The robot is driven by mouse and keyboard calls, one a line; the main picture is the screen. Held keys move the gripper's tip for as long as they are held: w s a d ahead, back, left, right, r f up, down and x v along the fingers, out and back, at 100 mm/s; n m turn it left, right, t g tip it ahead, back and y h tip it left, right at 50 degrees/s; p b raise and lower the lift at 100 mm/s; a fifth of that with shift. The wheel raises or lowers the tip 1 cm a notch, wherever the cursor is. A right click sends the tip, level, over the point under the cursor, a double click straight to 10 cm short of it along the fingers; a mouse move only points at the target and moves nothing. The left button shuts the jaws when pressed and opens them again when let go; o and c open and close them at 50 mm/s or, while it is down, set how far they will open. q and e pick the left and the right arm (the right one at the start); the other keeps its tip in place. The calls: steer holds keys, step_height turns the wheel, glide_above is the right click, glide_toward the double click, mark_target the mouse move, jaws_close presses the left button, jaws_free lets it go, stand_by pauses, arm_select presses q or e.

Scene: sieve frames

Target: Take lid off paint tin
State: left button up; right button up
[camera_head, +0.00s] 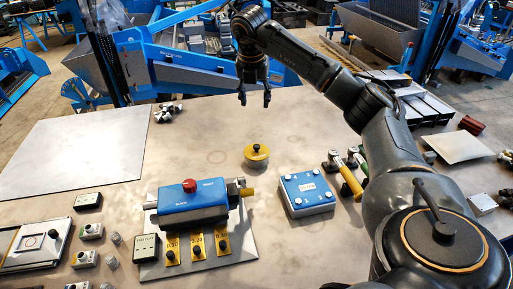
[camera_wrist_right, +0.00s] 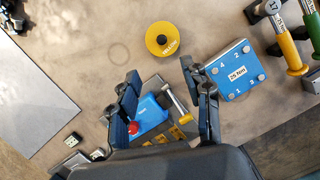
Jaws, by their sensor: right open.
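In the wrist view the tin lies beyond the fingertips (camera_wrist_right: 160,72). My left gripper is not in view.
A blue device with a red knob (camera_head: 190,186) stands left of the tin, and a blue numbered box (camera_head: 306,193) to its right. Yellow- and green-handled tools (camera_head: 350,180) are farther right. A pale sheet (camera_head: 75,150) lies at left. The bench behind the tin is clear.

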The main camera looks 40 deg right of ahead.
arm_select(q)
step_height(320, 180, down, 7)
steer(key=b, duration=0.6)
arm_select(e)
step_height(320, 180, down, 7)
steer(key=p, duration=0.2)
glide_above(257, 146)
steer(key=a, duration=0.1)
steer(key=f, duration=0.8)
steer(key=shift+s+a+f, duration=0.1)
steer(key=shift+s+f, duration=0.05)
steer(key=shift+s, duration=0.15)
steer(key=p+x, duration=0.2)
steer(key=x, duration=0.2)
steer(key=shift+s+f, duration=0.1)
steer(key=shift+f, duration=0.55)
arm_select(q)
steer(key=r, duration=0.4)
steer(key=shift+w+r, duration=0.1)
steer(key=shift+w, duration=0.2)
arm_select(e)
jaws_close()
